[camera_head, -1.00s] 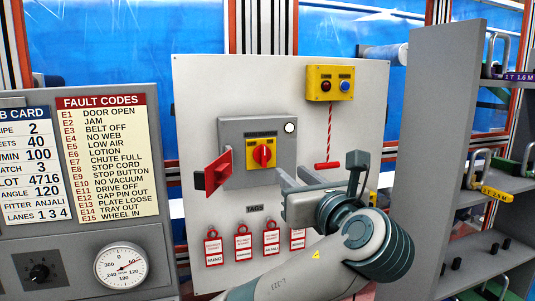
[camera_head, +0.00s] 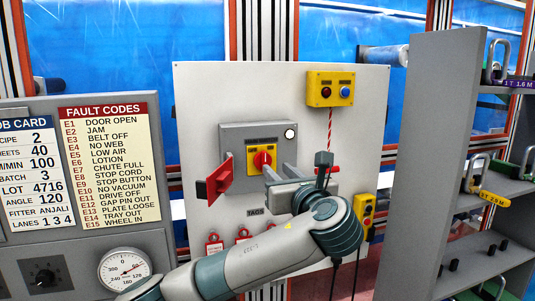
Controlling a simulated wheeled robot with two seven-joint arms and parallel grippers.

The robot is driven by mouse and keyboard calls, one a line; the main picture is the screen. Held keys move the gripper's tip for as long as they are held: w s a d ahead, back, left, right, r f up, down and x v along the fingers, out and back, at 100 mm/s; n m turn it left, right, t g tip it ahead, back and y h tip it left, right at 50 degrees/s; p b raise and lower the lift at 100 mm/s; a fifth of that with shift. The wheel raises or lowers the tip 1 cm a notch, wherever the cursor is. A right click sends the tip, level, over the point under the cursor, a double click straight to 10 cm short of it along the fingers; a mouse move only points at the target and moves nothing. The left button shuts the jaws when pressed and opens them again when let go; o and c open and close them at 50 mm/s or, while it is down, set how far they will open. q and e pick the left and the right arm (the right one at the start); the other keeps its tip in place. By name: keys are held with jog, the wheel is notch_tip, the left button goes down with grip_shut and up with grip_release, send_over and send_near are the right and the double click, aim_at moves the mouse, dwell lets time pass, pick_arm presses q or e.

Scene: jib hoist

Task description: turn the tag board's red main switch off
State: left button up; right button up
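The red main switch (camera_head: 262,158) is a rotary knob on a yellow plate, set in a grey box (camera_head: 229,133) on the pale tag board (camera_head: 199,91). My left gripper (camera_head: 279,172) is just right of and below the knob, in front of the box. Its two fingers are apart with nothing visible between them. The near fingertip overlaps the lower edge of the knob in the picture; I cannot tell whether they touch. The lower part of the knob is partly hidden. My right gripper is not in view.
A red plate (camera_head: 219,180) sticks out left of the switch box. A yellow button box (camera_head: 330,88) with a red cord is at upper right. Red tags (camera_head: 214,244) hang below, partly behind my arm. A yellow pendant (camera_head: 364,209) and a grey shelf (camera_head: 440,130) stand right.

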aim_at(265, 158)
pick_arm(q)
jog(key=p+x, duration=0.3)
jog(key=x, duration=0.5)
jog(key=shift+w+a+p, duration=0.1)
jog(key=shift+w+p, duration=0.1)
jog(key=shift+p, duration=0.2)
jog(key=shift+w, duration=0.2)
grip_shut()
